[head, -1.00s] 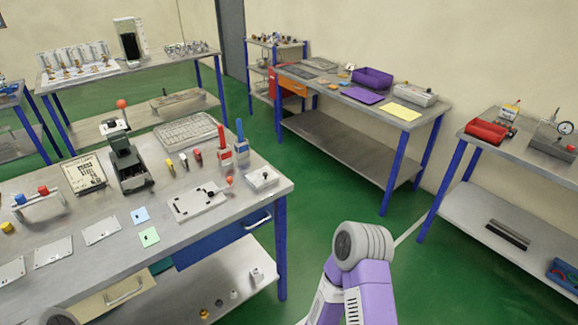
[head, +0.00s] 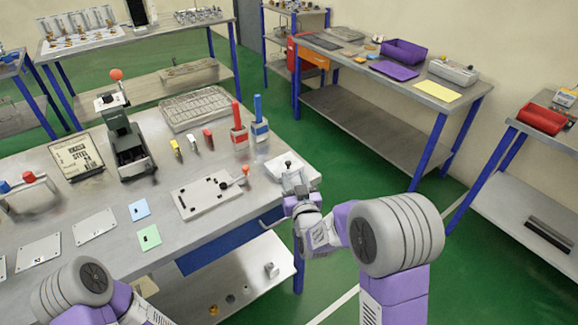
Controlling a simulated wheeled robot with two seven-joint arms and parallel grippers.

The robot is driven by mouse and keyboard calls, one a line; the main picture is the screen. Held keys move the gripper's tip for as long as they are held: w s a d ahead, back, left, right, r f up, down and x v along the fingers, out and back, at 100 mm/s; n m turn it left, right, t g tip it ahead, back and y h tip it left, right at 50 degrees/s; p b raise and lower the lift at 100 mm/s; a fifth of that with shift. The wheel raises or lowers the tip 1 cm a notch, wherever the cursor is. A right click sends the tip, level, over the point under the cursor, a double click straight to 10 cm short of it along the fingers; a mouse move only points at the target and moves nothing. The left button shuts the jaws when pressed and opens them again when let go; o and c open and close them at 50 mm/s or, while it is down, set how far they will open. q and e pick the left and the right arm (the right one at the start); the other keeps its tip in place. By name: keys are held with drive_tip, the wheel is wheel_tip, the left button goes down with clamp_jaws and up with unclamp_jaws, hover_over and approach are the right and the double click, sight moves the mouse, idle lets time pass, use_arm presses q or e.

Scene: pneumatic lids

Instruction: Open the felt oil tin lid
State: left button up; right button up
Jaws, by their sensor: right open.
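A small pale square tin (head: 308,171), which looks like the felt oil tin, sits at the right front corner of the near workbench. A small dark spot shows on its top; I cannot tell whether its lid is closed. My right gripper (head: 296,186) is open at the bench's front edge, just in front of the tin and overlapping its near side in the picture. I cannot tell whether it touches the tin. My left arm shows at the bottom left, but its gripper is out of view.
A white plate with a red-knobbed lever (head: 212,196) lies left of the tin. Red (head: 239,137) and blue (head: 259,130) upright tools in holders stand behind it. A dark green press (head: 127,145) and a wire tray (head: 195,108) are farther back. Green floor lies clear right of the bench.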

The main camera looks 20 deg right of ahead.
sight(289, 164)
drive_tip(key=shift+w+d+f+b, duration=0.1)
drive_tip(key=shift+w+b, duration=0.05)
drive_tip(key=shift+w, duration=1.25)
drive_tip(key=shift+w+d+b, duration=0.1)
drive_tip(key=shift+w+b, duration=0.05)
drive_tip(key=shift+w, duration=1.2)
drive_tip(key=shift+a, duration=0.1)
clamp_jaws()
